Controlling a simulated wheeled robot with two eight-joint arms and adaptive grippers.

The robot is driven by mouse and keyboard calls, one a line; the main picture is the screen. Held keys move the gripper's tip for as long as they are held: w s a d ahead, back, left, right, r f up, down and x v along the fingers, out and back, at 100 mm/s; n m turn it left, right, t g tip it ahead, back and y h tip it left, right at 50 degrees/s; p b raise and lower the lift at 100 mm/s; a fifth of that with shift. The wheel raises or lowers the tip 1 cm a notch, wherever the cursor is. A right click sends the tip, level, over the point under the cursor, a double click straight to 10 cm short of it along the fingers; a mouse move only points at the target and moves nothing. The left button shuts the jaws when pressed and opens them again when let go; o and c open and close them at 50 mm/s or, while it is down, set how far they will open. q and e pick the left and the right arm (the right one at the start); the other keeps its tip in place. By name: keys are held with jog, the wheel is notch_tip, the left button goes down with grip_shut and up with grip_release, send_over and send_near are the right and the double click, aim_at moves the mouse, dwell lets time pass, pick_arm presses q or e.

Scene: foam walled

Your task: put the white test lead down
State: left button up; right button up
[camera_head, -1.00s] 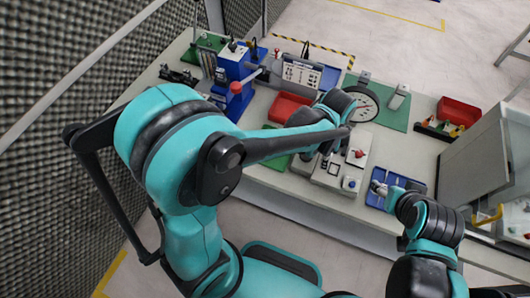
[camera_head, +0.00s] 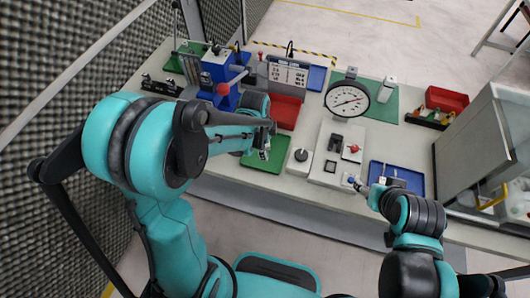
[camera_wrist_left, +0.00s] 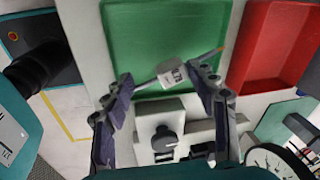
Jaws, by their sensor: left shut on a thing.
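My left gripper (camera_head: 268,136) is shut on the white test lead (camera_wrist_left: 172,73), a small white body with thin ends, one of them orange. In the left wrist view the lead lies across between the fingertips (camera_wrist_left: 166,76), in front of the near edge of the green tray (camera_wrist_left: 165,25). The green tray also shows in the head view (camera_head: 262,163), partly hidden under the gripper. Whether the lead touches the tray I cannot tell. My right gripper (camera_head: 358,185) is small, by the left edge of the blue tray; its jaws are unclear.
A red tray (camera_head: 285,112) lies behind the green one. A grey tester box (camera_head: 330,170) with knobs and a round dial gauge (camera_head: 347,99) stand to the right. The blue tray (camera_head: 415,180) holds small items. A blue press (camera_head: 220,75) stands at the back left.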

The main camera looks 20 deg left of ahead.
pick_arm(q)
jog(key=shift+f+b, duration=0.65)
jog(key=shift+f, duration=1.3)
jog(key=shift+f, duration=0.2)
jog(key=o, duration=0.9)
jog(key=shift+r, duration=0.1)
